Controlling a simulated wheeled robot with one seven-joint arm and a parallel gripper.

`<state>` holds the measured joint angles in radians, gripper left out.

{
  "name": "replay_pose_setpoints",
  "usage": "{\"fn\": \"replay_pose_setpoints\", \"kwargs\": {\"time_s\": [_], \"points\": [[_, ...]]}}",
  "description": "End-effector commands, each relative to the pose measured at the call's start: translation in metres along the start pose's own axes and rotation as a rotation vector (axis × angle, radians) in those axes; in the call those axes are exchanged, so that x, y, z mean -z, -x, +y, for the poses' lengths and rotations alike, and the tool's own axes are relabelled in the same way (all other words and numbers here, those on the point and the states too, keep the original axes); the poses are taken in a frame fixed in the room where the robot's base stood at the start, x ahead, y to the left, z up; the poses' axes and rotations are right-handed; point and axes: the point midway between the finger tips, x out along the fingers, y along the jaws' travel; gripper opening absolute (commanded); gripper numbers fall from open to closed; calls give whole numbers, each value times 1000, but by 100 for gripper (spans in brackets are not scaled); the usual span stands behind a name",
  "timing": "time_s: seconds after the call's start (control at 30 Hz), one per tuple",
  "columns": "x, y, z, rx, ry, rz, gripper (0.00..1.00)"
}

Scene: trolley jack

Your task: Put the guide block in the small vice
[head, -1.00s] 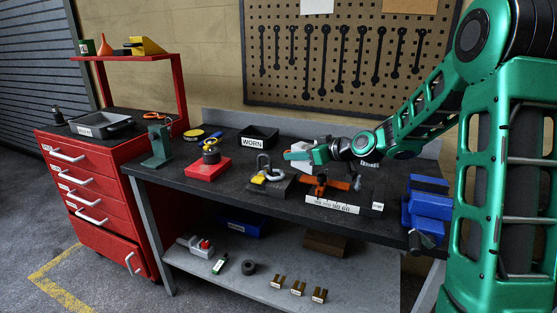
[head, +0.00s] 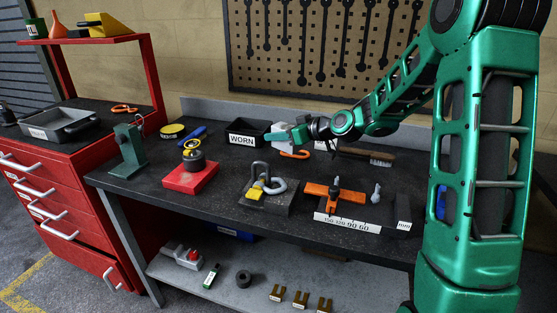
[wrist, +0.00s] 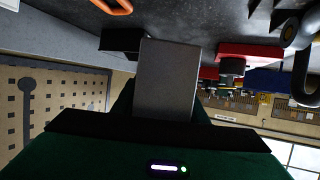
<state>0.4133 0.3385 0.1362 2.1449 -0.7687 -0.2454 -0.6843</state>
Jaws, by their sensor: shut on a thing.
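My gripper (head: 285,133) is shut on a plain light grey block (head: 278,128), which I take to be the guide block. It is beside the WORN bin, over the back of the bench. In the wrist view the block (wrist: 168,80) stands between the fingers, its broad face toward the camera. A blue vice (head: 440,203) at the bench's right end is almost wholly hidden behind my arm.
A green stand (head: 130,150) is at left. The front strip is clear.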

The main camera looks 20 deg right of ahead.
Motion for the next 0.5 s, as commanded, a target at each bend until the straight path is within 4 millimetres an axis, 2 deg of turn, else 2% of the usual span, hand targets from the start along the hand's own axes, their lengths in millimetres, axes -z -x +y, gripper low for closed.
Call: {"fn": "replay_pose_setpoints", "kwargs": {"time_s": [0.1,0.23,0.5], "points": [[-20,-7,2,-1,-6,-1,0],[-36,-12,4,-4,-6,1,0],[-51,-16,8,-9,-5,1,0]]}}
